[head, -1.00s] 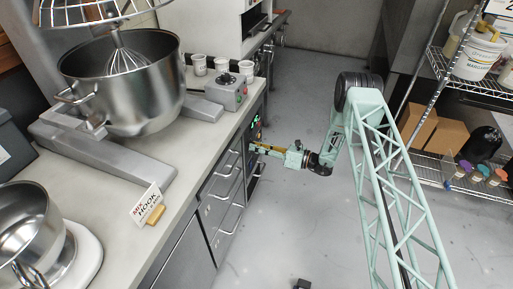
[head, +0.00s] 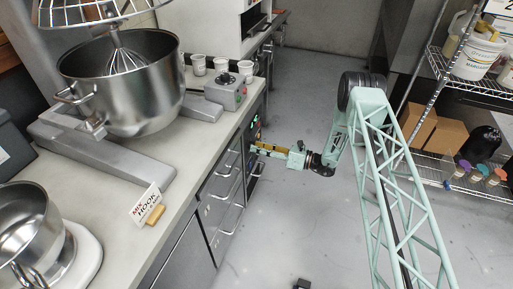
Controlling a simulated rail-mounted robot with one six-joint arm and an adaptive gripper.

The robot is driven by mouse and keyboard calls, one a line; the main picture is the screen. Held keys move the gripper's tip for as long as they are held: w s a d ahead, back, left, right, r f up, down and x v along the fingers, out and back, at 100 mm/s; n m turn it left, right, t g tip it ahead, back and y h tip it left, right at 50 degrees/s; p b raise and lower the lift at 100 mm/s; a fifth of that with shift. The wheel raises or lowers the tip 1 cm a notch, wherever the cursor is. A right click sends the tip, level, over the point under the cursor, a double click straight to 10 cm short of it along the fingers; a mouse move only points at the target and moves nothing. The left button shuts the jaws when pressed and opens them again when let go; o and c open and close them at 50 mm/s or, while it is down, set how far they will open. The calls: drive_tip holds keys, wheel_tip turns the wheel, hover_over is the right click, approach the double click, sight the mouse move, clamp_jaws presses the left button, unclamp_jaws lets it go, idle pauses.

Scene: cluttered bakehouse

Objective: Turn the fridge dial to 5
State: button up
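In the head view, the fridge front (head: 252,158) is the dark panel with a small green display, below the counter edge. The dial itself cannot be made out; my gripper or the steep angle hides it. My gripper (head: 253,147) is at the end of the pale green arm, reaching left to the panel. Its fingertips are at or very near the panel. The view is too small to tell whether the fingers are open, shut or touching the dial.
The counter (head: 197,150) runs along the left, with steel drawers (head: 222,180) below. A wire shelf (head: 470,84) is at right. The floor (head: 300,220) between is mostly clear.

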drive_tip(key=v, duration=1)
drive_tip(key=shift+d, duration=0.35)
drive_tip(key=shift+s+r, duration=0.15)
drive_tip(key=s+a+r+n+g+h, duration=0.1)
drive_tip(key=s+r+n+g, duration=0.1)
drive_tip(key=r, duration=0.5)
drive_tip(key=s+a+r+n+g, duration=0.1)
drive_tip(key=s+r+n+g, duration=0.15)
drive_tip(key=r, duration=0.55)
drive_tip(key=s+a+r+n+g+h, duration=0.1)
drive_tip(key=s+a+r+n, duration=0.15)
drive_tip(key=r, duration=0.45)
drive_tip(key=s+d+r+n+g+h, duration=0.15)
drive_tip(key=s+r+n+h, duration=0.4)
drive_tip(key=s+r, duration=1.15)
drive_tip(key=s+d+r+n+h, duration=0.2)
drive_tip(key=s+d+r+n, duration=0.15)
drive_tip(key=s+r, duration=0.35)
drive_tip(key=s+d+r+n+h, duration=0.2)
drive_tip(key=s+r+n, duration=0.3)
drive_tip(key=s, duration=0.4)
drive_tip(key=s+d+r+n+t+h, duration=0.2)
drive_tip(key=s+d, duration=0.4)
drive_tip(key=s, duration=0.4)
drive_tip(key=s+d+r+n+t+h, duration=0.3)
drive_tip(key=s+d, duration=0.3)
drive_tip(key=s, duration=0.4)
drive_tip(key=shift+d+r+n, duration=0.25)
drive_tip(key=shift+n, duration=0.05)
